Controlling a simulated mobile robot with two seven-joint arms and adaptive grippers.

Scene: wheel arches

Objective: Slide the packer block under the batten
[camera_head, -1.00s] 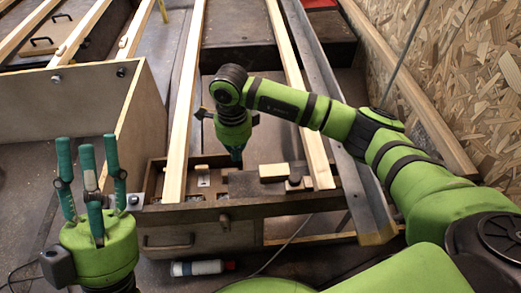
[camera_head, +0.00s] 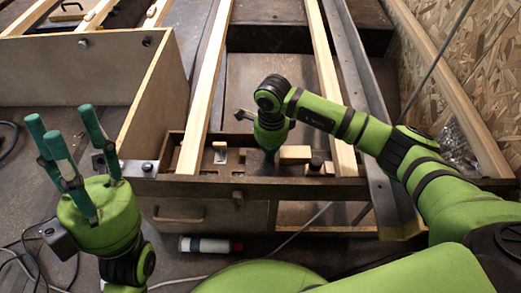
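The packer block (camera_head: 295,153) is a small pale wooden block, lying on the dark wooden frame between two long pale battens. The right batten (camera_head: 327,90) runs away from me, just right of the block, with a dark round knob (camera_head: 316,163) by the block's right end. The left batten (camera_head: 207,90) lies further left. My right gripper (camera_head: 269,156) points down at the block's left end, its fingers together and no object seen between them. Whether it touches the block is unclear. My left gripper (camera_head: 75,148) points up with spread, empty fingers, far from the block.
A metal rail (camera_head: 372,110) runs just right of the right batten. A low wooden box wall (camera_head: 155,105) stands between my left gripper and the frame. A white tube (camera_head: 205,245) lies on the floor in front of the drawer (camera_head: 185,215).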

